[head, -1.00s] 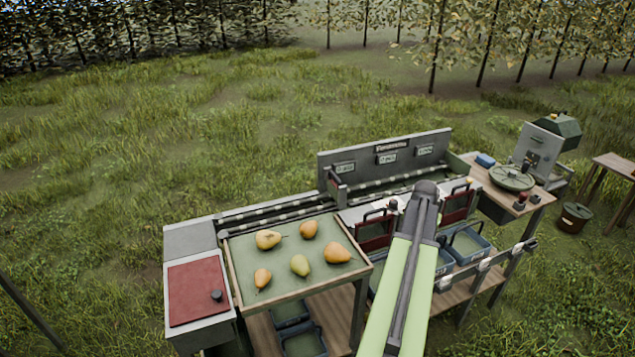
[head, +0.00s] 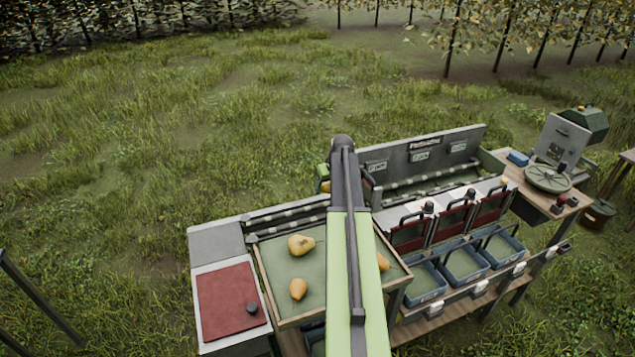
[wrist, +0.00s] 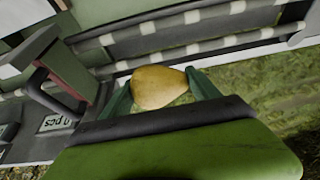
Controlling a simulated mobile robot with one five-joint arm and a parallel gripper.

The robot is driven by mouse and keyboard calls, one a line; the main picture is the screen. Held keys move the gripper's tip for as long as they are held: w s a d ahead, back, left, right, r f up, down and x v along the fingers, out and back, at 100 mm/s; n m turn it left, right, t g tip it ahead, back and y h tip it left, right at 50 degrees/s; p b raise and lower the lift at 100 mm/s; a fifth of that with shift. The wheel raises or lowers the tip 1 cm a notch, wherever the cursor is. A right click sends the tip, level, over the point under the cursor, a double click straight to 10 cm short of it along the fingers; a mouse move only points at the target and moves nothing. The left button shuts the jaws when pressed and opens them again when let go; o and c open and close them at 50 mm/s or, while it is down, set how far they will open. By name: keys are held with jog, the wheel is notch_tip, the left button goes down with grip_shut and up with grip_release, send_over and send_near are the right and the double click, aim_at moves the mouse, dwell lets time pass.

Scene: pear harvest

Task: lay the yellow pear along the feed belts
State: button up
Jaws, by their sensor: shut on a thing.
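The yellow pear (wrist: 158,88) is held between the two green fingers of my gripper (wrist: 160,92) in the wrist view. Its long axis lies roughly in line with the feed belts (wrist: 185,30), dark strips with pale marks behind it. In the head view, the pear (head: 325,186) shows only as a small yellow patch at my gripper (head: 322,178), mostly hidden by my arm. There, the feed belts (head: 290,217) run along the back of the bench. I cannot tell the height of the pear above them.
A tray (head: 268,290) holds more pears, including a large one (head: 301,245) and a small one (head: 299,289); my arm hides part of it. A panel with displays (head: 430,150) stands behind the belts. Blue bins (head: 462,262) sit front right. A red lid (head: 228,300) is at left.

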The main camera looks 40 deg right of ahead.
jog(key=shift+f, duration=0.1)
notch_tip(320, 180, down, 8)
jog(key=b, duration=0.8)
jog(key=shift+w+a+f, duration=0.1)
jog(key=shift+w+f, duration=0.05)
jog(key=o, duration=1.6)
jog(key=p+v, duration=1.5)
jog(key=v, duration=0.2)
jog(key=shift+s+r+p, duration=0.25)
jog(key=shift+r+p, duration=0.05)
jog(key=shift+p, duration=0.1)
